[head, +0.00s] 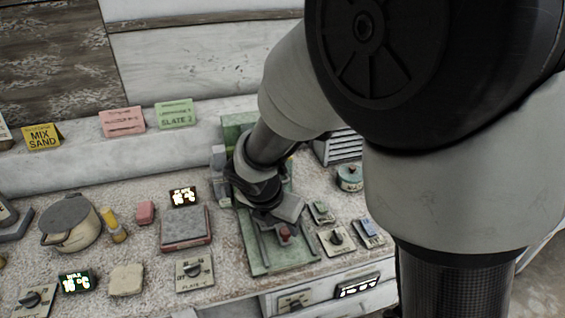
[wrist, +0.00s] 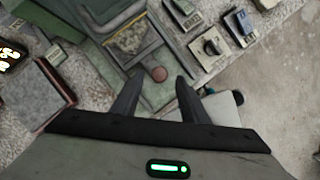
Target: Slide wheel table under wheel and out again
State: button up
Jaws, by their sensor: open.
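A green machine (head: 262,262) stands on the bench in the middle of the head view. A round red knob (head: 285,234) sits near its front end. A yellowish-grey patch (wrist: 133,38) lies behind the knob. I cannot make out the wheel clearly.
Right of the machine are dial plates (head: 337,238) and a small teal pot (head: 349,178). To its left are a grey slab in a reddish frame (head: 185,228), another dial plate (head: 194,271) and a lidded pot (head: 70,222). The bench's front edge is close.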

aim_at(285, 229)
jog(key=shift+x, duration=1.5)
grip_shut()
jog(key=shift+w, duration=0.15)
